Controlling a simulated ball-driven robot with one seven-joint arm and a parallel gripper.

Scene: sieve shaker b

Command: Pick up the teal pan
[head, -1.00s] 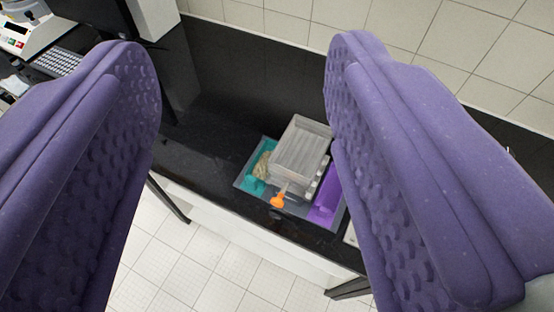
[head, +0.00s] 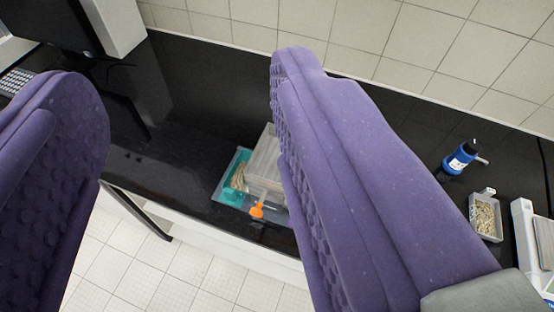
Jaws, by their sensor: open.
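A teal pan (head: 229,194) stands in a grey tray on the black bench, below and between my fingers in the picture. Some pale tan material shows in it. A grey, box-like stack (head: 265,163) stands against its right side, with an orange piece (head: 257,210) at its front. My right finger hides the right part of this tray. My gripper (head: 190,120) is open and empty, with one purple padded finger on each side of the picture. It is above the bench, apart from the pan.
A blue bottle (head: 460,158), a small tray of pale material (head: 486,217) and a white device (head: 535,245) stand at the right. A monitor (head: 55,22) and keyboard (head: 16,82) are at the upper left. The black bench (head: 195,110) is clear behind the pan.

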